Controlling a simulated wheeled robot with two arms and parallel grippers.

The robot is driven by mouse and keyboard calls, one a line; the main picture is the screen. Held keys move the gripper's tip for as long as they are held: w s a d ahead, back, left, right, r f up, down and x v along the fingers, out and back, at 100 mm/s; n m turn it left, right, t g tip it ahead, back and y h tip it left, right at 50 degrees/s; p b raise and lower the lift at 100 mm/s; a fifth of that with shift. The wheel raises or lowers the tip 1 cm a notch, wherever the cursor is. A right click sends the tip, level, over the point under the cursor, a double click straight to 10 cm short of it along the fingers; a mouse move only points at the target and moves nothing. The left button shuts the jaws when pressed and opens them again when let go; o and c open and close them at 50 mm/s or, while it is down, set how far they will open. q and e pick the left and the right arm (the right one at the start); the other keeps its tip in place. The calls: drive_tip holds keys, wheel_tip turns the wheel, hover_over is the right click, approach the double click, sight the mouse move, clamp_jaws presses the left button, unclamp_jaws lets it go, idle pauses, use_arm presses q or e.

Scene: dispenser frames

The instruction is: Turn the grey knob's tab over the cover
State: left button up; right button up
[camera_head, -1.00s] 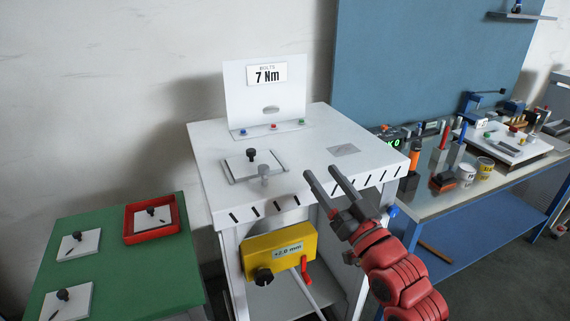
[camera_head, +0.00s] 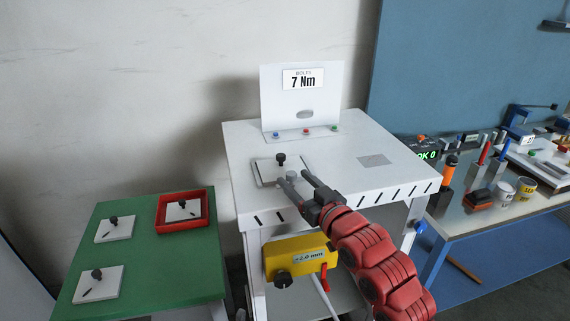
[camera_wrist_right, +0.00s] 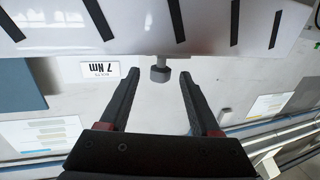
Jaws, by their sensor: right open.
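The grey knob (camera_head: 292,177) stands at the front right of a white plate with a black knob (camera_head: 280,160), which looks like the cover (camera_head: 266,170), on the white cabinet's top. Its tab is not clear in either view. My right gripper (camera_head: 292,179) is open, its fingers pointing at the grey knob from the front right. In the right wrist view the grey knob (camera_wrist_right: 160,75) shows centred between the open fingertips (camera_wrist_right: 160,82), with gaps on both sides and no contact visible. My left gripper is not in view.
A white upright panel with a 7 Nm sign (camera_head: 303,79) stands behind the plate. A yellow box (camera_head: 300,258) hangs on the cabinet front below my arm. A green table (camera_head: 150,265) with a red tray (camera_head: 183,227) is left; a cluttered bench is right.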

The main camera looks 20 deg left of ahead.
sight(288, 172)
drive_tip(key=p+x, duration=0.1)
drive_tip(key=x, duration=0.3)
drive_tip(key=shift+a+r, duration=0.1)
drive_tip(key=shift+r, duration=0.05)
drive_tip(key=shift+w+a+f, duration=0.2)
drive_tip(key=shift+w+a, duration=0.4)
clamp_jaws()
